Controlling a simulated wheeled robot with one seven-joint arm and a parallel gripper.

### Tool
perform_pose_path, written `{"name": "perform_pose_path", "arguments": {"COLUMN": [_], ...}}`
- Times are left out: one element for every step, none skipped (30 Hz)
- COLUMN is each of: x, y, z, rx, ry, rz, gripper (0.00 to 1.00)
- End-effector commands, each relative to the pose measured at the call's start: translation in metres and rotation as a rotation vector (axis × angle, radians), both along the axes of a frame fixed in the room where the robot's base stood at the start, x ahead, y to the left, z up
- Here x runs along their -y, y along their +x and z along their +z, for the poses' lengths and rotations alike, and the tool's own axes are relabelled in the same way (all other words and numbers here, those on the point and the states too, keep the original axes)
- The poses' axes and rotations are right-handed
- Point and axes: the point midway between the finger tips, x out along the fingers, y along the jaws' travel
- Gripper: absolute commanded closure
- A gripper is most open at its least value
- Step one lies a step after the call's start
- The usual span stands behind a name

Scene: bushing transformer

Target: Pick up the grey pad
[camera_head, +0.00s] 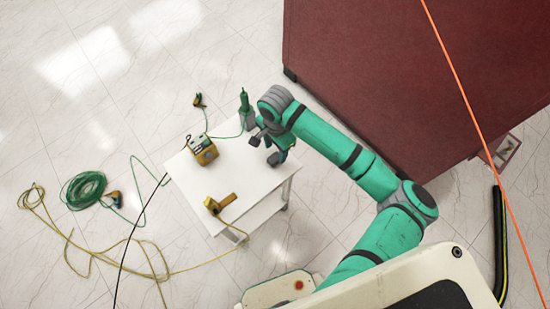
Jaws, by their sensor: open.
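My gripper (266,146) hangs over the right part of a small white table (238,171), with its dark fingers apart and nothing visible between them. A small grey piece (248,121) shows at the table's back corner, at the foot of an upright green tool (245,101). It may be the grey pad, but it is too small to tell. It lies just behind and left of my gripper, apart from the fingers. My gripper and wrist hide part of the table's right side.
A yellow box-shaped device (203,150) stands at the table's left, and a yellow tool (219,204) lies at its front. A large dark red block (420,75) rises at the right. Green cable coils (86,190) and yellow cable lie on the floor. The table's middle is clear.

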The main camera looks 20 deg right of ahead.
Motion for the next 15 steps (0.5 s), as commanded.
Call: {"name": "perform_pose_path", "arguments": {"x": [0.0, 0.0, 0.0, 0.0, -0.001, -0.001, -0.002, -0.002, -0.002, -0.002, -0.002, -0.002, -0.002, -0.002, -0.001], "y": [0.0, 0.0, 0.0, 0.0, 0.0, 0.001, 0.001, 0.001, 0.001, 0.001, 0.001, 0.001, 0.001, 0.001, 0.001], "z": [-0.003, -0.006, -0.011, -0.015, -0.02, -0.026, -0.03, -0.034, -0.039, -0.042, -0.045, -0.048, -0.049, -0.05, -0.051], "rx": [-0.002, -0.002, -0.001, -0.002, -0.002, -0.002, -0.002, -0.002, -0.002, -0.001, -0.001, -0.001, -0.001, 0.0, 0.0], "ry": [-0.002, -0.002, -0.003, -0.003, -0.003, -0.003, -0.003, -0.002, -0.002, -0.001, -0.001, -0.001, -0.001, 0.0, 0.0], "rz": [0.0, 0.0, 0.0, 0.001, 0.001, 0.001, 0.001, 0.001, 0.001, 0.001, 0.001, 0.0, 0.0, 0.0, -0.001], "gripper": [0.52, 0.52, 0.52, 0.52, 0.52, 0.52, 0.52, 0.52, 0.52, 0.52, 0.52, 0.52, 0.52, 0.52, 0.52]}}
